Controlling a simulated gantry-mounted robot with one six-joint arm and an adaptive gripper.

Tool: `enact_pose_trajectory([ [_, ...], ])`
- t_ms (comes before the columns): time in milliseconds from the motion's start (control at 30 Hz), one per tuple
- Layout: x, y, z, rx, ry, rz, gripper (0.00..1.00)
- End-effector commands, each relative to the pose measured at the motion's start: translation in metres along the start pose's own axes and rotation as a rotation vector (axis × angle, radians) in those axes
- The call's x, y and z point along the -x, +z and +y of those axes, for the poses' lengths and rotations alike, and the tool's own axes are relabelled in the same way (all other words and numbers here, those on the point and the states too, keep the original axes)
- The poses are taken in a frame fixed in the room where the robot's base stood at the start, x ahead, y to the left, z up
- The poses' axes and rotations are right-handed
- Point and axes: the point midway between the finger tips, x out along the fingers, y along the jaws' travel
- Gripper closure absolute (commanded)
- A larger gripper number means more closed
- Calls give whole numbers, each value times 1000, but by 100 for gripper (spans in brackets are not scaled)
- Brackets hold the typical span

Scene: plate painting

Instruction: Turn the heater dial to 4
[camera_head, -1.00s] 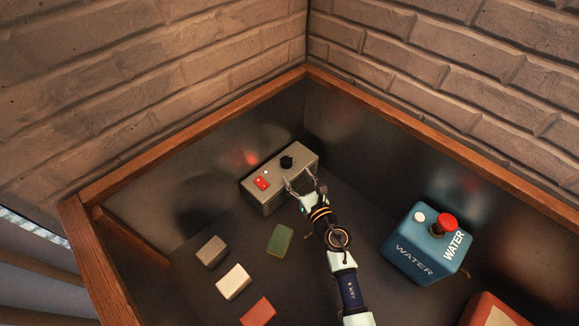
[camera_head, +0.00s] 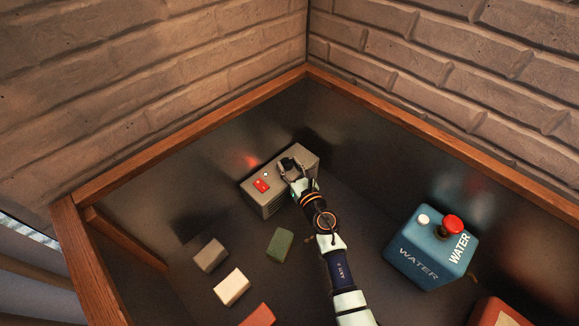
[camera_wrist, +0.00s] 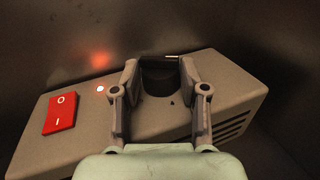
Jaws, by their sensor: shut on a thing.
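The heater (camera_head: 262,200) is a grey box with vent slots, standing in the back corner of the dark tray. Its black dial (camera_head: 288,162) is on the top face, partly hidden by my gripper (camera_head: 292,168). In the wrist view, my gripper (camera_wrist: 160,75) has one finger on each side of the dial (camera_wrist: 159,78) and is shut on it. A small dark mark sits on the heater top (camera_wrist: 230,100) just below right of the dial. No readable numbers show around the dial. A red rocker switch (camera_wrist: 61,113) and a small lit lamp (camera_wrist: 99,88) are left of the dial.
A blue water box (camera_head: 430,250) with a red button (camera_head: 452,225) stands at the right. Grey (camera_head: 210,255), white (camera_head: 232,287), green (camera_head: 280,244) and red (camera_head: 257,314) blocks lie in front of the heater. Wooden rims and brick walls enclose the back.

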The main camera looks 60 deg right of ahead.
Motion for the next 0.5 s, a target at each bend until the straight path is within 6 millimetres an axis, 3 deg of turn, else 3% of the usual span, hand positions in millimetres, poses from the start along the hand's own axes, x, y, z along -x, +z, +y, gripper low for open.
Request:
enact_pose_trajectory([
  [500,0,0,2,-3,-133,-8,91],
])
